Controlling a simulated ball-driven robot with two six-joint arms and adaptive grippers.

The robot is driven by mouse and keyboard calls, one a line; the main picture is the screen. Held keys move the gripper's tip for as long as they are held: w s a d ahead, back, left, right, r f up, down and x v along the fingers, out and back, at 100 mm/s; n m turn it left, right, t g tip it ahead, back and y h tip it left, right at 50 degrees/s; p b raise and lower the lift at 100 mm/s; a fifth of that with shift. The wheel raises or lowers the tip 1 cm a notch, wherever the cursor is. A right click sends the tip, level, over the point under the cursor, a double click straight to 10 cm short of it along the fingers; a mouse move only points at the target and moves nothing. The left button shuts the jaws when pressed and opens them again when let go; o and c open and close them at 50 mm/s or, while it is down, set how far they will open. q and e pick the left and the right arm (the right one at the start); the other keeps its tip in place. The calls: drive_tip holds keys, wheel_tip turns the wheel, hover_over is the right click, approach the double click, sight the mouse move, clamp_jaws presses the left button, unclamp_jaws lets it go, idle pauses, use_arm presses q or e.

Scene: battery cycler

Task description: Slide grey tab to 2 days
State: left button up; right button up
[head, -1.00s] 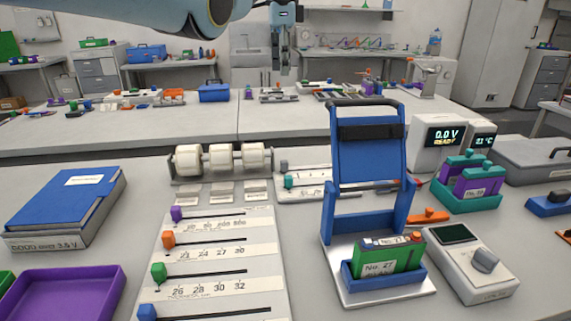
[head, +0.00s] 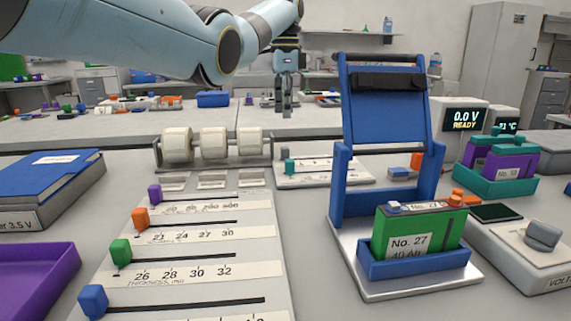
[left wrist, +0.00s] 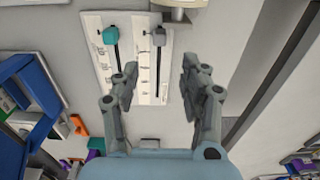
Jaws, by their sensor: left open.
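The grey tab (left wrist: 158,37) sits at the top end of its dark slot on a white slider panel (left wrist: 136,94) in the left wrist view. A teal tab (left wrist: 110,36) sits at the top of the parallel slot to its left. In the head view the panel (head: 345,178) lies behind the blue press, with the teal tab (head: 290,166) at its left end. My left gripper (head: 283,112) hangs above the table, fingers down. In the left wrist view the open, empty gripper (left wrist: 160,70) has its fingertips apart, below the grey tab in the picture. The scale's print is unreadable.
A blue press frame (head: 385,120) with a green No. 27 battery stands right of centre. A roller stand (head: 268,150) is just left of the panel. A larger slider board (head: 220,240) with several coloured tabs lies in front.

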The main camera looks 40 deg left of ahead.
sight(285, 148)
use_arm(q)
wheel_tip(285, 148, down, 11)
drive_tip(key=shift+b, duration=0.75)
drive_tip(key=shift+c, duration=0.2)
clamp_jaws()
